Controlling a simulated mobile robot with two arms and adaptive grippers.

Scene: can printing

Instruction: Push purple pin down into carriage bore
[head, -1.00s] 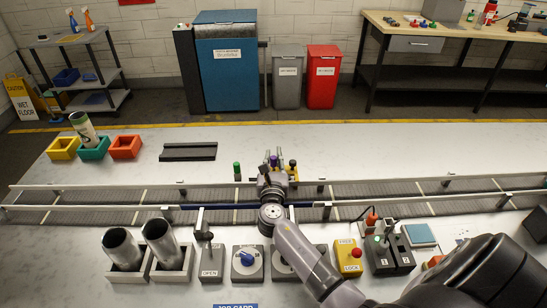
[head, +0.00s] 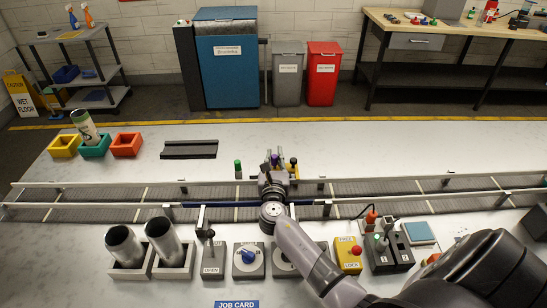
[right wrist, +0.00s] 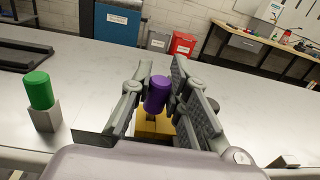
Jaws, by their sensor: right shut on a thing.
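The purple pin (right wrist: 157,92) stands upright between the two fingers of my right gripper (right wrist: 158,84) in the right wrist view. The fingers are closed on its sides. In the head view, the right gripper (head: 271,164) is over the conveyor's far rail, with the purple pin (head: 274,159) small and partly hidden there. A yellow block (right wrist: 155,124) shows behind and below the pin in the right wrist view. The carriage bore is hidden, so I cannot tell how deep the pin sits. My left gripper is not in view.
A green pin (right wrist: 39,89) stands on a grey post left of the gripper. The conveyor (head: 400,205) runs across the bench. Two metal cans (head: 165,240) and several control boxes line the near side. A dark rail piece (head: 189,149) lies beyond the conveyor, with clear bench around it.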

